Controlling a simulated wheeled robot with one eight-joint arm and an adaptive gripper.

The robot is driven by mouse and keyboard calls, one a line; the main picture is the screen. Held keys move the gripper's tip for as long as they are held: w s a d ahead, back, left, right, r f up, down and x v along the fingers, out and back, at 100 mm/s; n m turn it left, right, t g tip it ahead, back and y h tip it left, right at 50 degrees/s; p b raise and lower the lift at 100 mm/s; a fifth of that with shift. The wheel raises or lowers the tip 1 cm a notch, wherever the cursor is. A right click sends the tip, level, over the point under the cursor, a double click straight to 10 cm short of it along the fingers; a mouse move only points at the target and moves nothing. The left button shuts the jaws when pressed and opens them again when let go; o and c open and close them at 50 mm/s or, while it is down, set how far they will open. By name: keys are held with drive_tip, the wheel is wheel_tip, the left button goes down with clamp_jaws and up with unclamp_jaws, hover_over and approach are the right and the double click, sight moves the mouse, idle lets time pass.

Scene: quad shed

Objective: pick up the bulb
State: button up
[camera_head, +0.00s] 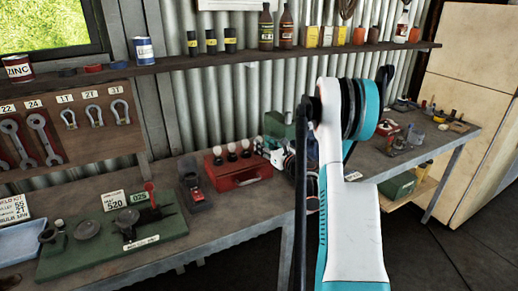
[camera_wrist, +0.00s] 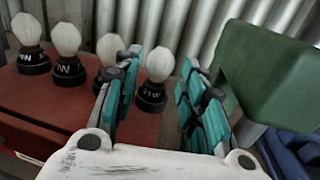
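Several pale bulbs in black bases stand in a row on a red metal box (camera_head: 240,176), which is also in the wrist view (camera_wrist: 85,115). The rightmost bulb (camera_wrist: 158,64), its base marked 21W, shows between the two teal-padded fingers of my gripper (camera_wrist: 160,72) in the wrist view. The fingers are apart, and no contact with the bulb is visible. Another bulb (camera_wrist: 109,48) is partly hidden behind the left finger. Two more bulbs, one of them here (camera_wrist: 66,39), stand further left. In the head view my gripper (camera_head: 272,152) is at the box's right end, partly hidden by my arm.
A green object (camera_wrist: 262,75) stands close to the right finger. The workbench (camera_head: 225,222) also carries a green board (camera_head: 110,246) with grey parts at left and small items at right. A shelf (camera_head: 240,54) with cans and bottles runs above.

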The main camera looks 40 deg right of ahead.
drive_tip(key=w, duration=0.2)
drive_tip(key=shift+w+f+b, duration=0.25)
drive_tip(key=shift+w+b, duration=0.05)
drive_tip(key=shift+w, duration=0.1)
drive_tip(key=shift+w+r, duration=0.1)
drive_tip(key=shift+w, duration=0.4)
drive_tip(key=shift+d, duration=0.1)
drive_tip(key=c, duration=0.9)
drive_tip(key=shift+r, duration=0.15)
